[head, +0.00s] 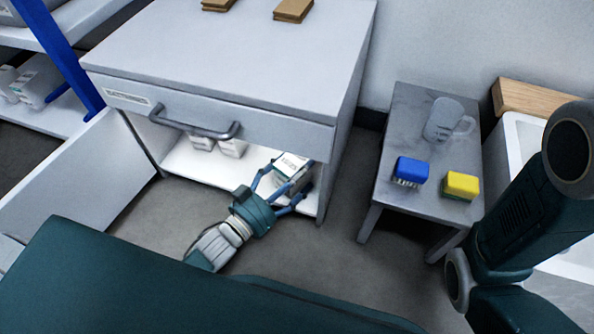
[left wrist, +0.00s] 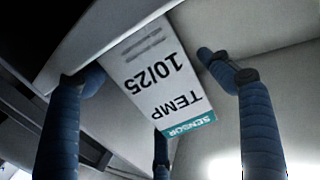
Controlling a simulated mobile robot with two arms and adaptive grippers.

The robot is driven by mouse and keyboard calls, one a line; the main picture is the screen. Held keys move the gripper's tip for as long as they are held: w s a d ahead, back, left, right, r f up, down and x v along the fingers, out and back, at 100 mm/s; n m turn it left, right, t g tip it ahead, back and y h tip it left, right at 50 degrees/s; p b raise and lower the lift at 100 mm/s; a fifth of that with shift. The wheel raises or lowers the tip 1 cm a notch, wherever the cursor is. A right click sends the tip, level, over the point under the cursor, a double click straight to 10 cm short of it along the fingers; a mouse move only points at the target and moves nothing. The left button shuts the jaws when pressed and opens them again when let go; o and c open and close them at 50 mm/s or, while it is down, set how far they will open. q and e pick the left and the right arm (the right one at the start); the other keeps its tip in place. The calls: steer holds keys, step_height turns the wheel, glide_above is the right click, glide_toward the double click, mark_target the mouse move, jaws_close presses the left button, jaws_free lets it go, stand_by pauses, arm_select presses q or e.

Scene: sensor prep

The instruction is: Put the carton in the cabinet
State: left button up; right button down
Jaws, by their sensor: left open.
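The cabinet (head: 220,78) is light grey, with a drawer on top and an open lower compartment, its door (head: 75,168) swung out to the left. A white carton (head: 292,165) is at the right end of the lower compartment, just inside the opening. In the left wrist view the carton (left wrist: 158,82) shows a label reading SENSOR, TEMP, 10/25 and a teal band. My left gripper (head: 280,188) is at the opening, open, with its fingers spread around the carton; the right-hand finger in the wrist view (left wrist: 165,120) stands clear of it. My right gripper is out of view.
Two more white cartons (head: 217,144) stand further left in the compartment. The drawer handle (head: 195,128) juts out above.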

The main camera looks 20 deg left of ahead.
arm_select(q)
steer(key=shift+r, duration=0.15)
steer(key=p+v, duration=0.6)
steer(key=v, duration=0.6)
steer(key=shift+s+a, duration=0.1)
